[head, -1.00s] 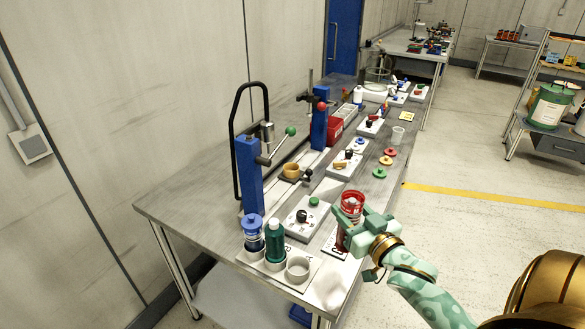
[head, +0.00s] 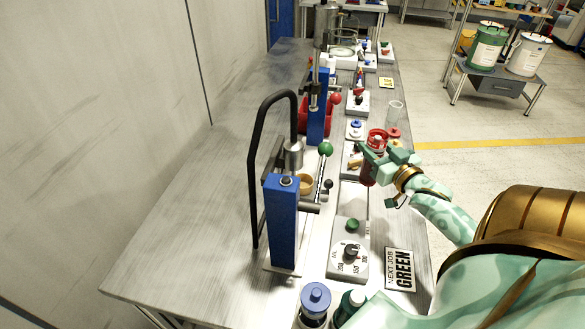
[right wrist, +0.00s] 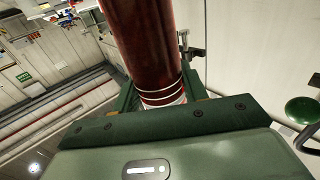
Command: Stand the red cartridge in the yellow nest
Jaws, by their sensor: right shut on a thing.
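The red cartridge (head: 368,172) is upright, or nearly so, in my right gripper (head: 376,153), which is shut around its upper part. It is at the right side of the bench, clear of the sign and beyond the nearest dial box. In the right wrist view the dark red cartridge (right wrist: 145,45) fills the space between my green fingers. The yellow nest (head: 305,184) is a round, cup-like piece beside the near blue press, left of the cartridge and partly hidden by the press parts. My left gripper is not in view.
The near press (head: 284,225) has a black hoop and a lever with a green knob (head: 325,149). A dial box (head: 348,258) and a GREEN sign (head: 399,268) lie in front. Blue (head: 315,300) and green (head: 350,303) cartridges stand at the near end. The bench's left side is bare.

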